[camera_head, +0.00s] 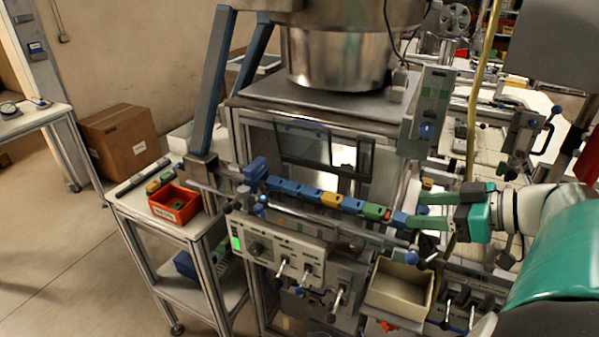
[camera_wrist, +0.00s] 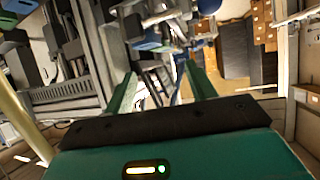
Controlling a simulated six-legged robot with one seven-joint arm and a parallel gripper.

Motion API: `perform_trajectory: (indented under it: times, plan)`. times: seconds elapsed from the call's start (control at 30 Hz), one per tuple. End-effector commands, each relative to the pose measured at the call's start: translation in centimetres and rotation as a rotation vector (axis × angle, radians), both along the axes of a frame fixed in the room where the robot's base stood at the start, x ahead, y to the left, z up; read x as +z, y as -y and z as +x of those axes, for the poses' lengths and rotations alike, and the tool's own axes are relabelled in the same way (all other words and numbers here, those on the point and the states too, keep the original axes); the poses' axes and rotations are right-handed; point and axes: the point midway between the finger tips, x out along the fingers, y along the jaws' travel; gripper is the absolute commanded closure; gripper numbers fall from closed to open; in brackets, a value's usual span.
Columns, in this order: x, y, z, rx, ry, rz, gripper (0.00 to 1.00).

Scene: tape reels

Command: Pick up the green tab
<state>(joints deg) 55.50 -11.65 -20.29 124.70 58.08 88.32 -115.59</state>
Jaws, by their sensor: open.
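A green tab (camera_head: 374,211) sits toward the right end of a row of blue and yellow blocks on a rail, in the head view. A small red spot shows at its right side. My gripper (camera_head: 416,210) comes in from the right with its two green fingers apart and nothing clearly held. Its fingertips are to the right of the green tab, near a blue block (camera_head: 400,219) at the row's end. In the wrist view my gripper (camera_wrist: 161,84) also shows spread fingers. I cannot make out the green tab for certain there.
A yellow block (camera_head: 330,199) sits among the blue blocks. A control panel (camera_head: 275,250) with levers and a beige bin (camera_head: 400,290) are below the rail. A red bin (camera_head: 174,204) stands on the left cart. A large metal bowl (camera_head: 340,60) stands behind.

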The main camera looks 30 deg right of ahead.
Motion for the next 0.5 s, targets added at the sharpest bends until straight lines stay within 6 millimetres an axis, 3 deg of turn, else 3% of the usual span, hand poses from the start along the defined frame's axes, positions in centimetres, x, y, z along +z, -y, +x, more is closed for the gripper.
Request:
perform_trajectory:
  times: [0.1, 0.5]
  plan:
    - [-1.0, -0.9, 1.7, 0.000, 0.000, 0.000, 0.44]
    - [-2.8, -2.5, 5.4, -0.002, -0.002, 0.002, 0.44]
